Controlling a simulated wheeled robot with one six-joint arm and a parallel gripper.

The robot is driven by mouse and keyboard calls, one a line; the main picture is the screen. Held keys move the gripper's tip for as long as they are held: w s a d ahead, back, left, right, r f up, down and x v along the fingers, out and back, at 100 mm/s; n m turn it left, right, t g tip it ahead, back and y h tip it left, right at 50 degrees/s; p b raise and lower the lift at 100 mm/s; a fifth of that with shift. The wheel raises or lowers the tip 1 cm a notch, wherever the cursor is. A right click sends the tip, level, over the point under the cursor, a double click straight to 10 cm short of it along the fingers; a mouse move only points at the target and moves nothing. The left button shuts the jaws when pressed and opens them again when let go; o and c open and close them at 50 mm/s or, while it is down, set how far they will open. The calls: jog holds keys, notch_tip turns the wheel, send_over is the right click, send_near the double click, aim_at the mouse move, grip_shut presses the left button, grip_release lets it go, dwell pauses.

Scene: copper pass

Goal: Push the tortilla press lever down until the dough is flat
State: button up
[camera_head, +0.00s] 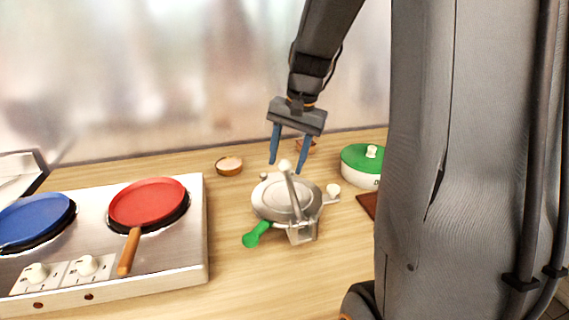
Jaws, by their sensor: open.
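The metal tortilla press (283,200) stands on the wooden counter, with a round plate on top. Its lever (292,190) rises steeply from the front of the press and ends in a pale knob (284,165). I see no dough; whether any lies inside the press I cannot tell. My gripper (286,169) points down with its two blue fingers spread apart. The fingertips appear on either side of the lever's knob in the picture. Whether they are at its depth or behind it I cannot tell. The gripper holds nothing.
A green-handled tool (256,235) lies against the press's front left. A stove (170,240) with a red pan (147,202) and a blue pan (35,220) fills the left. A small bowl (229,166) sits behind, and a green-lidded pot (362,162) stands right, partly behind my arm.

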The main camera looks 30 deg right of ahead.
jog(key=shift+w+a+f, duration=0.1)
jog(key=shift+a+f, duration=0.05)
jog(key=shift+f, duration=0.45)
jog(key=shift+w+a+f, duration=0.1)
jog(key=shift+f, duration=0.45)
grip_shut()
jog(key=shift+s+r+p, duration=0.2)
jog(key=shift+r+p, duration=0.2)
jog(key=shift+p, duration=0.4)
jog(key=shift+f, duration=0.1)
grip_release()
jog(key=shift+a, duration=0.1)
